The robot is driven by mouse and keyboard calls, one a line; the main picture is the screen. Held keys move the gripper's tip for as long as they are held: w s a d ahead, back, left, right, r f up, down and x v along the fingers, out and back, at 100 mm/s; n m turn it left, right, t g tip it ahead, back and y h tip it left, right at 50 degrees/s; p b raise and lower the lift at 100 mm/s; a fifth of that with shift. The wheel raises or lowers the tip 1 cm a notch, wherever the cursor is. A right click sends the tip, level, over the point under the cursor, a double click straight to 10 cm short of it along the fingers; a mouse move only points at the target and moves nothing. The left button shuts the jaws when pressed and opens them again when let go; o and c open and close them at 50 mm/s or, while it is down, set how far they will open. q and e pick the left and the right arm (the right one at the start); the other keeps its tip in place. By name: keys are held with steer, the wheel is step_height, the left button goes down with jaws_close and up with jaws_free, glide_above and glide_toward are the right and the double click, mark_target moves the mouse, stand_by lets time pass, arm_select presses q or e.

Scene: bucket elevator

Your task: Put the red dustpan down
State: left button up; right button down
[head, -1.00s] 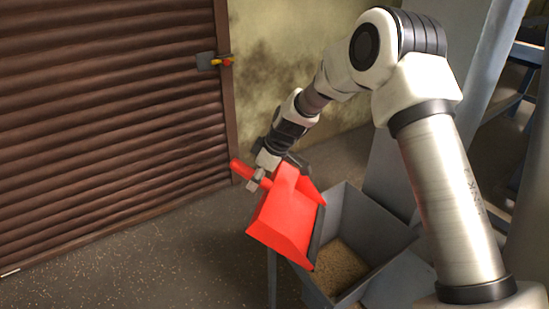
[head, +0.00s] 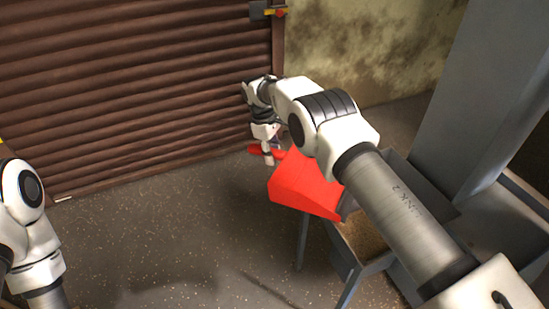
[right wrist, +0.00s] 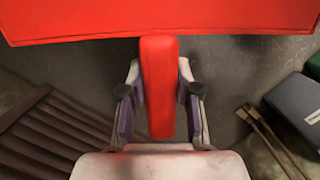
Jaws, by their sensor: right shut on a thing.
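The red dustpan (head: 303,188) is held in the air in front of the grey bin, and its pan partly overlaps the bin's left edge in the head view. My right gripper (head: 268,155) is shut on its handle. In the right wrist view the red handle (right wrist: 158,85) runs between the two fingers of my right gripper (right wrist: 159,100), and the wide pan (right wrist: 160,18) spans the top. My left arm shows at the left edge of the head view, but its gripper is out of view.
A grey metal bin (head: 395,158) with grain (head: 362,240) in it stands on legs at the right, beside a grey column (head: 475,95). A brown roller shutter (head: 130,90) closes off the back left. The speckled floor (head: 170,230) at the left and centre is clear.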

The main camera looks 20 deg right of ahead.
step_height(320, 180, up, 4)
steer(key=shift+s+f+p, duration=0.1)
steer(key=shift+p, duration=0.9)
steer(key=shift+f, duration=0.1)
